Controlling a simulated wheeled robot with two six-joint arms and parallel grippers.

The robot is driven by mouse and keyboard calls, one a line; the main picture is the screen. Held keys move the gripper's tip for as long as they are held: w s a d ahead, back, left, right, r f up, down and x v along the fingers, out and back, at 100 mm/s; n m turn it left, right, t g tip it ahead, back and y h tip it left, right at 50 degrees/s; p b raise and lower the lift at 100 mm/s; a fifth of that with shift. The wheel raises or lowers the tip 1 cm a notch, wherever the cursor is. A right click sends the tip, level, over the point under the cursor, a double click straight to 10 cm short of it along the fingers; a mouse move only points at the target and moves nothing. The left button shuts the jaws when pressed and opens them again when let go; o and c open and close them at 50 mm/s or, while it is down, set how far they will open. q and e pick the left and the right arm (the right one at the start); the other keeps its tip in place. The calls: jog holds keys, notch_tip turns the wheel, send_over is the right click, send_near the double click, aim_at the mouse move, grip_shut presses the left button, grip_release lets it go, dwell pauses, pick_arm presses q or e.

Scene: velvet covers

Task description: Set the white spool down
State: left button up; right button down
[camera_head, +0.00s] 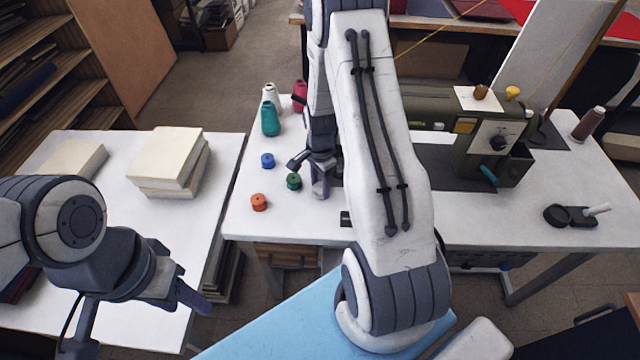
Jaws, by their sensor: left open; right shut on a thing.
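My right gripper (308,176) is low over the white sewing table (260,222), just behind and right of the small green spool (294,181). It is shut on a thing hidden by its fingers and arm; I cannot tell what. A white cone-shaped spool (270,94) stands upright at the table's back left, behind a teal cone (270,118); I cannot tell if it is the task's white spool.
Small blue (267,160) and orange (259,202) spools lie near the table's left edge. A sewing machine (490,140) stands on the right. Pale stacked blocks (167,158) sit on the left table. Bare tabletop lies between the small spools.

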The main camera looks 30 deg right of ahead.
aim_at(320, 187)
jog(key=shift+c, duration=1.6)
grip_release()
jog(key=shift+f, duration=0.1)
notch_tip(320, 187, up, 12)
jog(key=s+a+r+n, duration=0.1)
jog(key=a+r+n, duration=0.15)
jog(key=a, duration=0.35)
jog(key=s+a+r+n, duration=0.1)
jog(key=a+r+n, duration=0.1)
jog(key=a+n, duration=0.25)
jog(key=s+a+r+n, duration=0.2)
jog(key=s+a+n, duration=0.6)
jog(key=s+n, duration=0.1)
jog(key=s+a+r+n+y, duration=0.1)
jog(key=s+a+r+n, duration=0.2)
jog(key=s+a+n, duration=0.5)
jog(key=shift+s+a+r+n+b, duration=0.2)
jog(key=shift+s+a+n+b, duration=0.25)
jog(key=shift+s, duration=0.8)
jog(key=shift+d, duration=0.1)
